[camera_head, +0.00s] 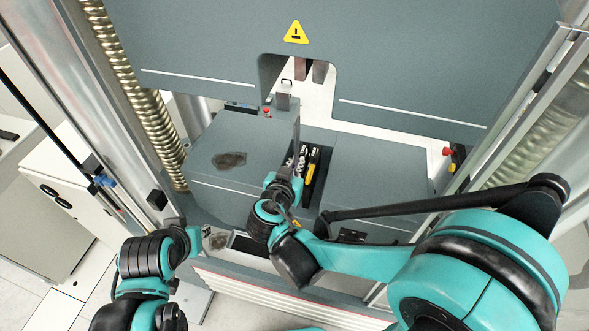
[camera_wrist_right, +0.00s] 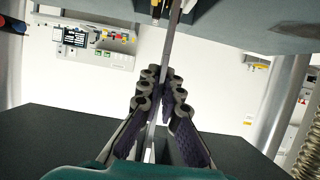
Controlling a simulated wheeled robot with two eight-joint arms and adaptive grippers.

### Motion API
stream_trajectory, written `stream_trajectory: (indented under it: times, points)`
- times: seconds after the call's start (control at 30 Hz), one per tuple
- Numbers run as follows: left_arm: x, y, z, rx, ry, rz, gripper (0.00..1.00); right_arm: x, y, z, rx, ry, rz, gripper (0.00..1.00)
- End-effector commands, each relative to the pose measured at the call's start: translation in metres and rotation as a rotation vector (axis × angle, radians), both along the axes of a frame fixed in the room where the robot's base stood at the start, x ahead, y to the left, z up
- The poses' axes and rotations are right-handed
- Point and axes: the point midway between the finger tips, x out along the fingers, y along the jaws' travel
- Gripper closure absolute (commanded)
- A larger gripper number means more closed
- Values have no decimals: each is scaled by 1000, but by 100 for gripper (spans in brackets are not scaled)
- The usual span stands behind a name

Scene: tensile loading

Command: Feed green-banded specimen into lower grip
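My right gripper (camera_head: 297,166) reaches into the dark gap between two grey blocks of the testing machine. In the right wrist view its ribbed fingers (camera_wrist_right: 158,85) are closed around a thin grey metal strip, the specimen (camera_wrist_right: 173,42). The strip runs lengthwise between the fingers and past their tips, out of the top of that view. No green band can be made out on it. The lower grip cannot be clearly told apart in the gap, partly hidden by my right gripper. My left gripper (camera_head: 178,228) is at the lower left, away from the gap; its fingers are unclear.
Grey blocks (camera_head: 238,160) and (camera_head: 375,170) flank the gap closely. The wide grey crosshead (camera_head: 210,45) with a yellow warning sign (camera_head: 295,32) hangs above. A threaded column (camera_head: 135,90) stands at the left. A white cabinet (camera_head: 70,205) stands left of the machine.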

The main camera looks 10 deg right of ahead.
Motion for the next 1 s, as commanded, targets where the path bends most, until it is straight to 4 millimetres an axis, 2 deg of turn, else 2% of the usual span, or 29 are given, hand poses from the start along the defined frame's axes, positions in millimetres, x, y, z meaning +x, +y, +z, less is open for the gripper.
stream_trajectory:
  times: [1.0]
  points:
    - [0,0,-14,0,0,0,74,67,-28,-1,-2,-1,-1,100]
